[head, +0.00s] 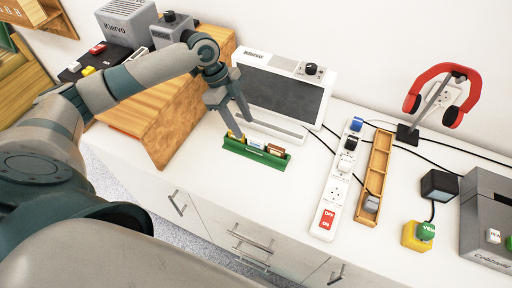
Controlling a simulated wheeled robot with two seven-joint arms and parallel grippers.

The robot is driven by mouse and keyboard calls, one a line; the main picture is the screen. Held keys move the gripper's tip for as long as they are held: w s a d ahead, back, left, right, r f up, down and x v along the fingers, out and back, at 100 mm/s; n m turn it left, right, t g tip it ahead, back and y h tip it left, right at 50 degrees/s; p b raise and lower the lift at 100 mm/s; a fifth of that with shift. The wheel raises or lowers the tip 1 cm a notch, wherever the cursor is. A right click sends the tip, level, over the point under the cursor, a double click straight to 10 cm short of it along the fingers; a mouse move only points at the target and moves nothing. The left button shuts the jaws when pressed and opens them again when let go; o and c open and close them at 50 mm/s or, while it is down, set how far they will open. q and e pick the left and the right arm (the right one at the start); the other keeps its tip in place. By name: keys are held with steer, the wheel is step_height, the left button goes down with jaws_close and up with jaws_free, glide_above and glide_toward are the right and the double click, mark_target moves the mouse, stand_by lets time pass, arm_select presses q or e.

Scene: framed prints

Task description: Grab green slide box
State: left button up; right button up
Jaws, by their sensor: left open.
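The green slide box (270,157) is a long narrow box on the white counter, in front of the grey-screened device, with several small coloured pieces along its top. My left gripper (237,125) is open and points down at the left end of the box, where a yellow piece shows by a fingertip. I cannot tell whether the fingers touch the box. My right gripper does not show.
A white device with a dark screen (283,92) stands just behind the box. A wooden stand (178,112) is to the left. A white power strip (338,190) and a wooden tray (363,216) lie to the right. Red headphones (412,93) hang on a stand. Counter (285,192) in front is clear.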

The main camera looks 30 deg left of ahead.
mark_target(252, 138)
arm_select(q)
steer(key=x, duration=0.3)
steer(key=shift+d+f+p, duration=0.1)
steer(key=shift+f+p, duration=0.1)
steer(key=shift+p, duration=0.1)
steer(key=shift+d+f, duration=0.1)
steer(key=shift+f, duration=0.1)
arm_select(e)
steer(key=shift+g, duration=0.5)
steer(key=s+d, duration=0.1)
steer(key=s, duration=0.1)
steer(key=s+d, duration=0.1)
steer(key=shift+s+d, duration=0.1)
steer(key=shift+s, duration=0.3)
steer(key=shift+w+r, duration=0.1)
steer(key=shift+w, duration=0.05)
